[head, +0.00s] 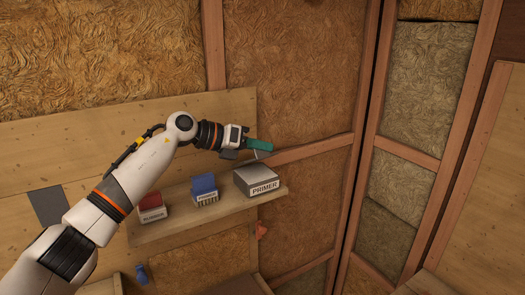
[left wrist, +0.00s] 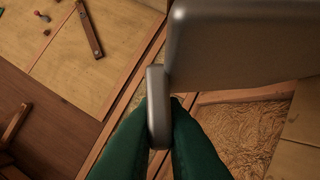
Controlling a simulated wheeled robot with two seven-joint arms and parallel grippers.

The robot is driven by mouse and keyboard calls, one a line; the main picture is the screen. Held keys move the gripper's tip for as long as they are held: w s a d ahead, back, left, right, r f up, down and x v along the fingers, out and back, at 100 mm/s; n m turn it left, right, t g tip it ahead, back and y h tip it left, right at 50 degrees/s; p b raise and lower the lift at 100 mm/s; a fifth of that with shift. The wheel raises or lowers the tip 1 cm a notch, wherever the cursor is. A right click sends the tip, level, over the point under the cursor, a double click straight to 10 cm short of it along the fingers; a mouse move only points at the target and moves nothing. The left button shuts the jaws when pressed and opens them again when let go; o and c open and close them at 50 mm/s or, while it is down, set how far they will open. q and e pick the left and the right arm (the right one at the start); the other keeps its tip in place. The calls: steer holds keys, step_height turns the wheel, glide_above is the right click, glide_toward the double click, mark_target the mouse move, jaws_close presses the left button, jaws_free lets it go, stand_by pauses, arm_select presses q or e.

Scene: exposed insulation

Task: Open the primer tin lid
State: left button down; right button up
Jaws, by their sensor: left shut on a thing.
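The primer tin (head: 264,187) is a grey box with a PRIMER label, standing at the right end of a wooden shelf. Its grey lid (head: 254,174) shows on top; I cannot tell whether it is raised. My left gripper (head: 266,148), with green fingers, is just above and behind the tin. In the left wrist view the fingers (left wrist: 159,120) are shut on a narrow grey tab (left wrist: 157,95). The tab adjoins a large rounded grey surface (left wrist: 240,45), which looks like part of the tin or its lid. My right gripper is not in view.
A red-topped box (head: 151,203) and a blue-topped box (head: 204,186) stand left of the tin on the shelf (head: 190,221). Wooden studs and insulation panels (head: 300,90) lie close behind. Free air is right of the tin.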

arm_select(q)
steer(key=shift+w+a+r, duration=0.25)
steer(key=shift+r, duration=0.2)
steer(key=c, duration=1.5)
jaws_free()
steer(key=shift+f, duration=0.15)
steer(key=shift+s+a, duration=0.1)
steer(key=shift+a, duration=0.15)
steer(key=shift+b+v, duration=2.75)
steer(key=shift+v, duration=3.1)
